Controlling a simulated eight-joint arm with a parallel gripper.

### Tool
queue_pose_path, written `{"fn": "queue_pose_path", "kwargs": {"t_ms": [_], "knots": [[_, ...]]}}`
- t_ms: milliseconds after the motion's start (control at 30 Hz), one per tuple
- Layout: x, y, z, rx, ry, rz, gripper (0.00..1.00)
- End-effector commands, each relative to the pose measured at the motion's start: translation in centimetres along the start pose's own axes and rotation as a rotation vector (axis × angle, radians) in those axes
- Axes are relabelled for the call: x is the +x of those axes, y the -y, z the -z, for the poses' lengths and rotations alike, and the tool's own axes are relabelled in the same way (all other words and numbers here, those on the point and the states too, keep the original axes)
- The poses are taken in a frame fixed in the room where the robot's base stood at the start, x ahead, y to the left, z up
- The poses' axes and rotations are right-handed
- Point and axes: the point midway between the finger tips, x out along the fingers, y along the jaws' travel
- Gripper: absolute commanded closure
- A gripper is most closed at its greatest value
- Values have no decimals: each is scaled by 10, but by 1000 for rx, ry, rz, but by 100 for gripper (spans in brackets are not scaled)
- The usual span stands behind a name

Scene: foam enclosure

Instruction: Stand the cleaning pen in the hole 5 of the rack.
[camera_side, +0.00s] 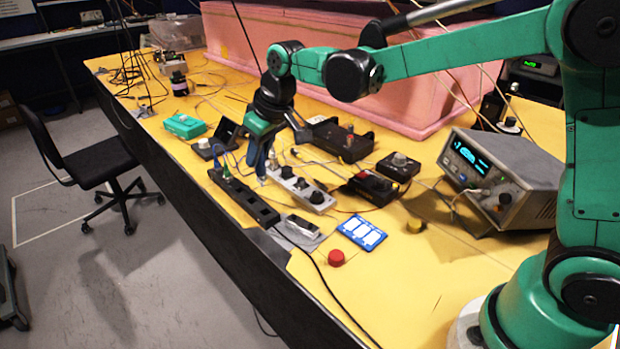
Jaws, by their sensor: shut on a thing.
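The rack (256,207) looks like the long black bar with openings along its top, lying near the table's front edge. A small green-topped thing stands at its far left end. My gripper (261,172) points down with blue fingers, just above and behind the middle of the black bar. It is shut on a slim thing, taken to be the cleaning pen, which is mostly hidden between the fingers. I cannot tell the pen's tip or tilt, or which hole is number 5.
A pale strip with knobs (314,196) lies close to the right of my gripper. Black boxes (342,141), a blue card (361,232), a red knob (336,258) and a grey instrument (500,180) stand farther right. A pink foam wall (300,50) closes the back. Cables cross the yellow table.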

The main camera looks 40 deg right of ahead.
Motion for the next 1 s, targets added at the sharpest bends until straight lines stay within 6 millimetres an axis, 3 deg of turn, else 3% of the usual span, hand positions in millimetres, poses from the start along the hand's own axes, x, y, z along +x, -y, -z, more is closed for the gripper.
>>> {"fn": "queue_pose_path", "kwargs": {"t_ms": [600,1000], "knots": [[41,0,-16,0,0,0,100],[46,0,-19,0,0,0,100]]}}
